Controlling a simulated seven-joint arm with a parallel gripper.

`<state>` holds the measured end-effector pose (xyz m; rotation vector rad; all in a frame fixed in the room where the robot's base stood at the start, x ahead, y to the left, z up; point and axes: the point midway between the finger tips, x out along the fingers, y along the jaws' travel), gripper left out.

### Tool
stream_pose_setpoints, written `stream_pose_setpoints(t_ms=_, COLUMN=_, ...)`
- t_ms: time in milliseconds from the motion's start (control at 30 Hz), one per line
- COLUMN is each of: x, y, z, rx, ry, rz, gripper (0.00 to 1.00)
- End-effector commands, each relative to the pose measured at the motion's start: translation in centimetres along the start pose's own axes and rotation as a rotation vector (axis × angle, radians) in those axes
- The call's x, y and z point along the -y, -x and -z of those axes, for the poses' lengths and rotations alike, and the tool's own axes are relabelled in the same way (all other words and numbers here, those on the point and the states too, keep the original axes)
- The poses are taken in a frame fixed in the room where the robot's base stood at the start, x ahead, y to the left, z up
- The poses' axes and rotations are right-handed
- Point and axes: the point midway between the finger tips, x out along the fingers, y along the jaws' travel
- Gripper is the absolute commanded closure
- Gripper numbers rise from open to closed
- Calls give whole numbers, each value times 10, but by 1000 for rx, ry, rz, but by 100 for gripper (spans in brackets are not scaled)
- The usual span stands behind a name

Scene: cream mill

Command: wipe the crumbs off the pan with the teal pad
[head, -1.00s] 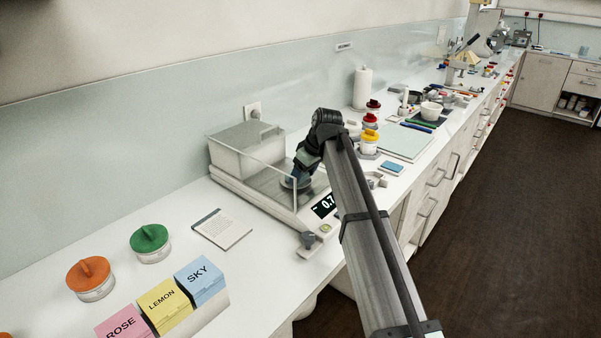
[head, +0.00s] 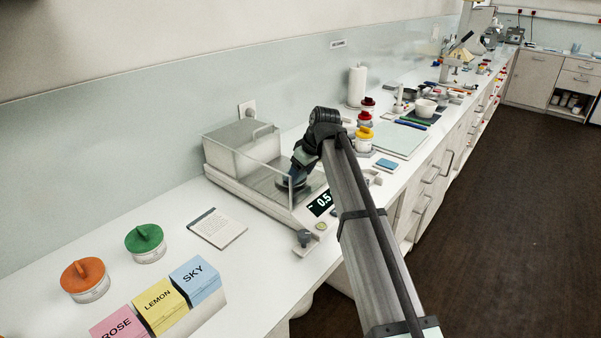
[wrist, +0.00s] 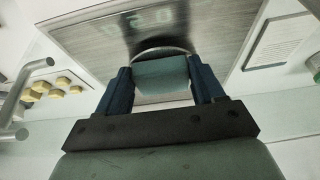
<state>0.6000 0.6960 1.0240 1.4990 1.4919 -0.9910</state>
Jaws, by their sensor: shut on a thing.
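My gripper (head: 288,184) reaches down inside the glass shield of the balance (head: 262,202). In the wrist view its two blue fingers (wrist: 162,76) are shut on the teal pad (wrist: 161,72), one on each side. The pan (wrist: 160,49) shows as a round metal rim just beyond the pad. The pad overlaps the pan in that view, but I cannot tell whether they touch. Most of the pan is hidden by the pad and gripper. I cannot make out any crumbs. The balance display (head: 320,203) reads about 0.5, with a mark before it.
The glass shield (head: 268,178) stands close around my gripper. Jars with red and yellow lids (head: 364,136) and a small blue block (head: 386,165) are to the right. A notepad (head: 217,227), lidded jars (head: 145,242) and colour-labelled boxes (head: 194,274) are at left.

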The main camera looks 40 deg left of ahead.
Motion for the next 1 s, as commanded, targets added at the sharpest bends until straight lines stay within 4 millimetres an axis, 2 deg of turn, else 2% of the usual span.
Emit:
stream_pose_setpoints(t_ms=33, x=2, y=-2, z=-6, rx=17, ry=0, rz=3, gripper=57)
stream_pose_setpoints(t_ms=800, x=0, y=-19, z=44, rx=8, ry=0, rz=5, gripper=57)
stream_pose_setpoints(t_ms=1000, x=0, y=-20, z=47, rx=7, ry=-1, rz=5, gripper=57)
